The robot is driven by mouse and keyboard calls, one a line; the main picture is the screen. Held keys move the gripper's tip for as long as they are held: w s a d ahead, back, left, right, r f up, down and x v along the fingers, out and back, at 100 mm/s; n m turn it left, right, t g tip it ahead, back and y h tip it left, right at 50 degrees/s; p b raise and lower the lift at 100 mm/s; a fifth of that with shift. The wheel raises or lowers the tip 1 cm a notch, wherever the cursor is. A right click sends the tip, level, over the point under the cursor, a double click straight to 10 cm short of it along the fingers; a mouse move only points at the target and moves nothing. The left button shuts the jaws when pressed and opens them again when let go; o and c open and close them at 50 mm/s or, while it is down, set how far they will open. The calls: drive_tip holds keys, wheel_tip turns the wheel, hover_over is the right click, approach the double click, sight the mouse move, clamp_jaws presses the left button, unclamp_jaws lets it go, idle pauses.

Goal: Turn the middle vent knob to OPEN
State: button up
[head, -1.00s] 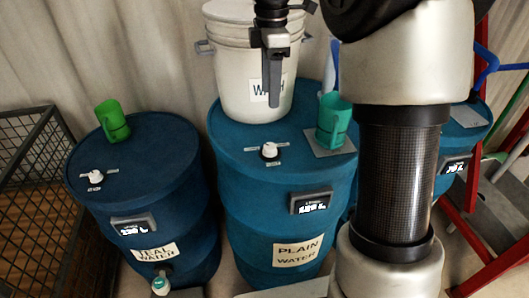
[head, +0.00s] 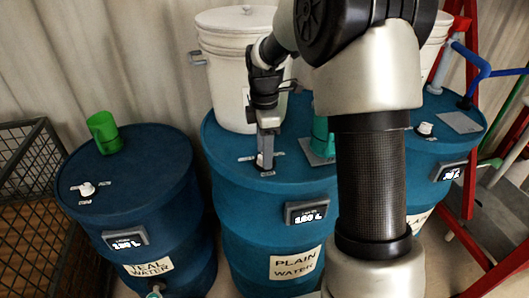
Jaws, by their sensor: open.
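The middle blue drum (head: 225,160), labelled PLAIN WATER, stands in the centre of the head view. Its white vent knob, with small labels beside it, is now mostly hidden behind my gripper. My gripper (head: 265,163) points down right over the knob's place on the drum lid, its jaws open. I cannot tell whether the fingers straddle or touch the knob, nor which way the knob points.
A white bucket (head: 222,75) and a teal mug (head: 322,138) stand on the middle lid. The left drum (head: 130,185) carries a green mug (head: 104,132) and its own knob (head: 87,188). The right drum has another knob (head: 425,129). A wire crate (head: 30,170) stands far left.

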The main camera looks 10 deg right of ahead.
drive_tip(key=shift+f, duration=0.25)
drive_tip(key=c, duration=1)
drive_tip(key=shift+c, duration=0.2)
